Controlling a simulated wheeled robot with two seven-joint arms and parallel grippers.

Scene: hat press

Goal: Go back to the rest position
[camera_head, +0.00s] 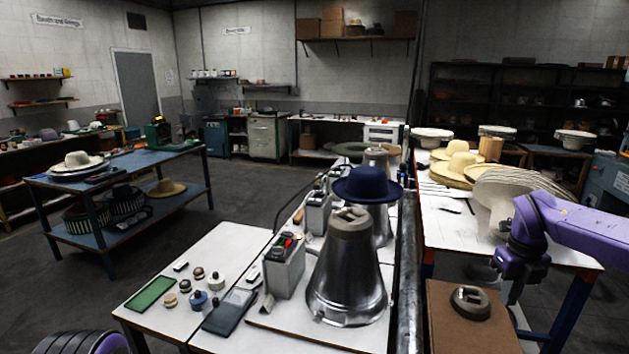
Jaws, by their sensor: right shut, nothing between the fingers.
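My right arm is purple and comes in from the right edge. My right gripper (512,288) hangs at its end, pointing down, shut and empty. It is above and to the right of a brown box (462,330) and in front of the right-hand table, apart from the hats there. A purple and dark ribbed part of my own body shows at the bottom left corner. My left gripper is not in view.
A steel cone press (347,285) with a dark blue hat (367,185) behind its top stands on the white table (228,245). A grey metal piece (470,301) lies on the brown box. Straw hats (456,163) and stacked brims (540,190) lie on the right table.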

